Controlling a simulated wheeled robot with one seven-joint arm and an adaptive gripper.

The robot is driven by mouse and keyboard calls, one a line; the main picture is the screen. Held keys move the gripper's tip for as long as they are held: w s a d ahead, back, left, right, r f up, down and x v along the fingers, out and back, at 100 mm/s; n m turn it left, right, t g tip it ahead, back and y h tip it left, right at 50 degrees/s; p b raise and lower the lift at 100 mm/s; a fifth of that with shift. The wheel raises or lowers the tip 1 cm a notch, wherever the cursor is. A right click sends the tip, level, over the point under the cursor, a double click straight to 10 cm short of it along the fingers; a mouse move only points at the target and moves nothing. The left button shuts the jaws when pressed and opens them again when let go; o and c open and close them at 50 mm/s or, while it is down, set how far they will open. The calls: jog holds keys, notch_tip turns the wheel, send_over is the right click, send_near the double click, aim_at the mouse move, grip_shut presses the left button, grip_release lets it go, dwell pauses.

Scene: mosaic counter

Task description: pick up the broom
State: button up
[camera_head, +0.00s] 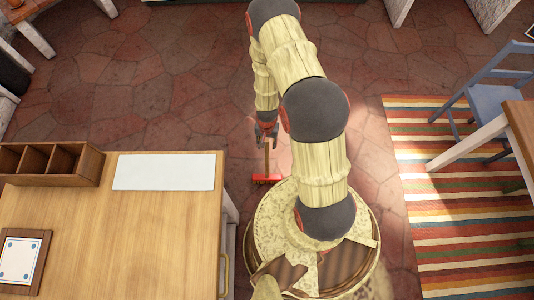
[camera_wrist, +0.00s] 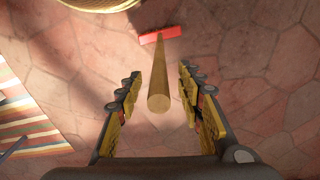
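The broom has a round wooden handle and a red head (camera_head: 266,178) that rests on the floor to the left of my base in the head view. Its handle (camera_head: 267,158) rises from the head toward my gripper (camera_head: 267,132). In the wrist view, the handle's end (camera_wrist: 158,103) points up at the camera, and the red head (camera_wrist: 160,34) is at the top, farther away. My gripper (camera_wrist: 160,76) is open, with one finger on each side of the handle. Gaps show on both sides, so the fingers do not touch it.
A wooden counter (camera_head: 150,240) stands at the lower left, with a compartment box (camera_head: 50,163) and a white sheet (camera_head: 165,171) on it. A striped rug (camera_head: 440,215) and blue chair (camera_head: 490,100) are at the right. The tiled floor (camera_head: 140,90) at upper left is clear.

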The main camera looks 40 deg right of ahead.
aim_at(267, 149)
jog(key=f+b, duration=0.1)
jog(key=f, duration=0.1)
jog(key=f+b, duration=0.1)
jog(key=f, duration=0.1)
jog(key=shift+s+a+f, duration=0.1)
jog(key=shift+s, duration=0.1)
jog(key=shift+c, duration=0.5)
grip_shut()
